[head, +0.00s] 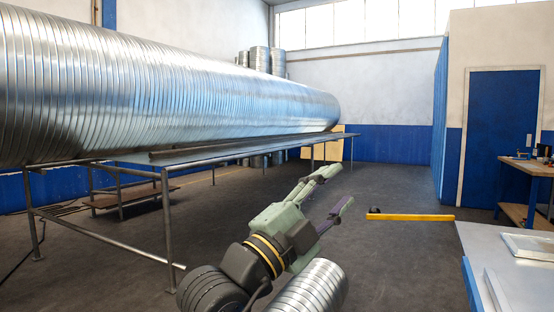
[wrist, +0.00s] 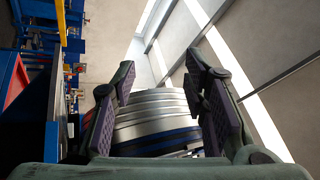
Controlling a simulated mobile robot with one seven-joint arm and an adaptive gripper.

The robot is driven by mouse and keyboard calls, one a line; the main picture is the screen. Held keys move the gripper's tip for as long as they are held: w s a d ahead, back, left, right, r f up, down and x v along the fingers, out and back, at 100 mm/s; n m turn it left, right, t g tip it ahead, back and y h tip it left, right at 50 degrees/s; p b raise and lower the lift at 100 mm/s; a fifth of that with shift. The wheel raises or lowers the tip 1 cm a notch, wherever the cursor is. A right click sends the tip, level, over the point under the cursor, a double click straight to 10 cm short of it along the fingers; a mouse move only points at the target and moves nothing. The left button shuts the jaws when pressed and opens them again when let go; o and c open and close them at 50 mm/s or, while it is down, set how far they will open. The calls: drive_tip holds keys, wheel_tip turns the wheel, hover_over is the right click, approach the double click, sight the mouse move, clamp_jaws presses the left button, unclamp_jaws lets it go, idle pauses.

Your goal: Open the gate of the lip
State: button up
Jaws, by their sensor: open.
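My gripper (head: 341,187) is open and empty, reaching up and right across the lower middle of the head view. Its two purple-padded fingers also stand apart in the wrist view (wrist: 160,78). I cannot tell for certain which part is the lip or its gate. A long runout table (head: 250,152) with a raised metal edge stands on legs at the left, beyond my gripper and apart from it. A large silver spiral duct (head: 150,90) lies along it. A yellow bar (head: 410,217) with a dark left end extends level to the right of my gripper, apart from it.
Ribbed metal duct (head: 312,288) shows below my gripper; ribbed metal (wrist: 155,122) also shows between the fingers in the wrist view. A pale-topped bench (head: 510,262) is at lower right, a workbench (head: 530,167) behind it. The middle floor (head: 385,185) is mostly clear.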

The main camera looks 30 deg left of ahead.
drive_tip(key=s+a+r+n+t+y+p, duration=0.1)
drive_tip(key=s+a+r+n+t+y, duration=0.3)
drive_tip(key=a+n+y, duration=0.3)
drive_tip(key=shift+s+a+r+t+y, duration=0.2)
drive_tip(key=shift+s+r+t+y, duration=0.15)
drive_tip(key=shift+r+t+y, duration=0.05)
drive_tip(key=shift+h, duration=0.3)
drive_tip(key=shift+c, duration=0.4)
